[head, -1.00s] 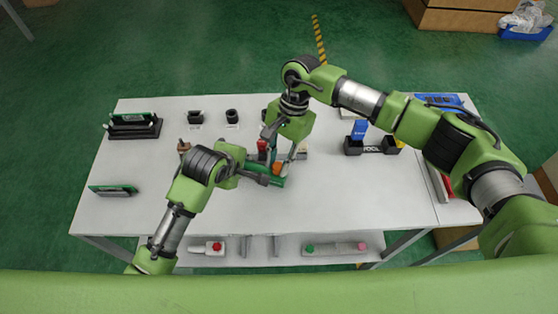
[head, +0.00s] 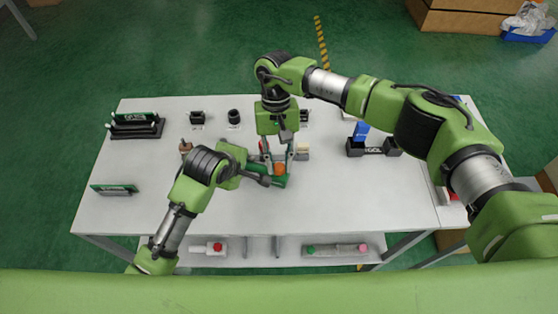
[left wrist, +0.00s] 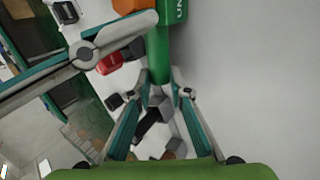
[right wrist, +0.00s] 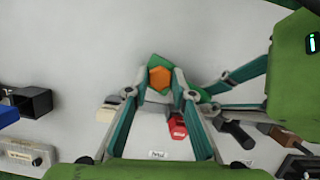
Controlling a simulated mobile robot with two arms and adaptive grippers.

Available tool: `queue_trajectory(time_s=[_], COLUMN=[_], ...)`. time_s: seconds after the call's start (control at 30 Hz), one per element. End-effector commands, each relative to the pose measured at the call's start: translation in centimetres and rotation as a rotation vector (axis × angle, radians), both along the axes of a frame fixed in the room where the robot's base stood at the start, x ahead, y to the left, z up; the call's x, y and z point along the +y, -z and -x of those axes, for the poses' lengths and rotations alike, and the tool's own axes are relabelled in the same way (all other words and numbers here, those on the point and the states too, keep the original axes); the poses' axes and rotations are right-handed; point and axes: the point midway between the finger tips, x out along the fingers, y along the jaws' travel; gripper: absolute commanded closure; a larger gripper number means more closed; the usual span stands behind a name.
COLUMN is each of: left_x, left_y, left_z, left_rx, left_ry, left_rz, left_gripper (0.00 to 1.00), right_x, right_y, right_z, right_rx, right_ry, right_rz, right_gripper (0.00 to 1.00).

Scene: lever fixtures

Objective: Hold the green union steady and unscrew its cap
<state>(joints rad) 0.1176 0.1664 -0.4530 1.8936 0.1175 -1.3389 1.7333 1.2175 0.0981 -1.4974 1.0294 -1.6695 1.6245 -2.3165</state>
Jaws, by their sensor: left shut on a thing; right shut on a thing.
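The green union (head: 255,168) lies over the middle of the table, with an orange hexagonal cap (head: 279,169) on its upper side. In the left wrist view its green pipe (left wrist: 158,50) runs between my left fingers. My left gripper (head: 264,180) is shut on the union from the left. My right gripper (head: 278,164) comes from above and is shut on the cap. In the right wrist view the cap (right wrist: 159,79) sits between the two fingertips, with green union parts around it. The fingers hide some of the cap's sides.
A red part (right wrist: 177,127) and a pale block (head: 302,152) stand close behind the union. Black holders (head: 196,117) line the back. A black tray with a blue box (head: 362,128) is at right. Green boards stand at left. The table's front is clear.

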Motion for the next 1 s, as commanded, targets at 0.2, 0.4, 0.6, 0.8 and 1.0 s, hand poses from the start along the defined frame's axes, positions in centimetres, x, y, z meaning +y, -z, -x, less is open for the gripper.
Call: queue_trajectory(time_s=[0.2,0.4,0.6,0.8,1.0], left_x=[0.0,0.0,0.0,0.0,0.0], left_y=[0.0,0.0,0.0,0.0,0.0], left_z=[0.0,0.0,0.0,0.0,0.0], left_rx=[0.000,0.000,0.000,0.000,0.000], left_ry=[0.001,0.001,0.000,0.000,0.000], left_rz=[0.001,0.001,0.000,0.000,0.000], left_gripper=[1.00,1.00,1.00,1.00,1.00], right_x=[0.0,0.0,0.0,0.0,0.0], right_y=[0.0,0.0,-0.5,-1.7,-2.8], right_z=[0.0,0.0,-0.1,0.0,-0.1], right_rx=[-0.001,-0.001,-0.002,-0.001,-0.002], right_ry=[0.003,0.003,0.003,0.002,0.003], right_rz=[0.000,0.000,0.000,0.000,-0.001], right_gripper=[0.55,0.55,0.55,0.55,0.55])
